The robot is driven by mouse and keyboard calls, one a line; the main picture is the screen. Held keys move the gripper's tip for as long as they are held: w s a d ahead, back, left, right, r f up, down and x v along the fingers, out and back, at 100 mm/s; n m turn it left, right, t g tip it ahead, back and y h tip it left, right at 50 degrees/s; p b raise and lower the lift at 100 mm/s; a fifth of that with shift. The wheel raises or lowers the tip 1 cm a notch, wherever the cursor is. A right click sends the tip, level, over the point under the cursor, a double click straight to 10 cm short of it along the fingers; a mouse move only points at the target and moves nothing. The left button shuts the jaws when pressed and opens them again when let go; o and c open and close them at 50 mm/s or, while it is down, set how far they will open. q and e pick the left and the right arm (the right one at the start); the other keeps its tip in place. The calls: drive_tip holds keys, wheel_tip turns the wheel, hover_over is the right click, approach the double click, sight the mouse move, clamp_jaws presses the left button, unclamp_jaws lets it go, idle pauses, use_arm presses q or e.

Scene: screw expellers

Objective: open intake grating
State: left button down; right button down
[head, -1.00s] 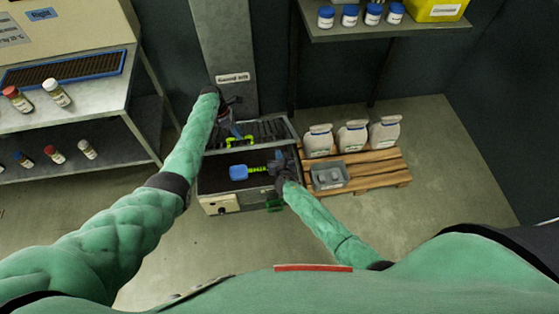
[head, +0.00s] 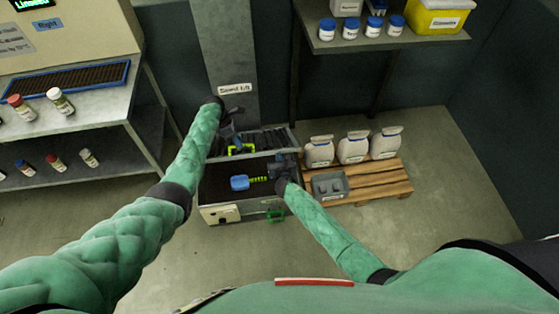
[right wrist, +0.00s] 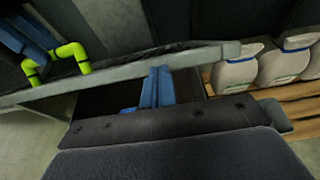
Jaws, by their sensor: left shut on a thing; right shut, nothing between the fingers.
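The intake grating (head: 268,139) is a dark barred panel in a light metal frame, at the back of the low intake box (head: 248,213). Its front edge appears raised above the dark interior. My left gripper (head: 234,143) is shut on the yellow-green grating handle (head: 241,150); its blue fingers and the handle (right wrist: 66,55) show in the right wrist view. My right gripper (head: 274,172) is shut and empty over the box's right side. Its blue fingers (right wrist: 156,88) are close to the frame bar (right wrist: 130,72); I cannot tell whether they touch it.
A blue tool (head: 240,183) with a yellow-green grip lies in the box opening. A wooden pallet (head: 382,181) with white jugs (head: 353,148) and a grey tray (head: 330,185) stands close on the right. A metal shelf (head: 100,120) stands left. Floor in front is clear.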

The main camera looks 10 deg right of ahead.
use_arm(q)
drive_tip(key=shift+w+a+f, duration=0.1)
drive_tip(key=shift+a+f, duration=0.05)
drive_tip(key=shift+f, duration=0.1)
drive_tip(key=c, duration=1.4)
unclamp_jaws()
drive_tip(key=shift+f, duration=0.1)
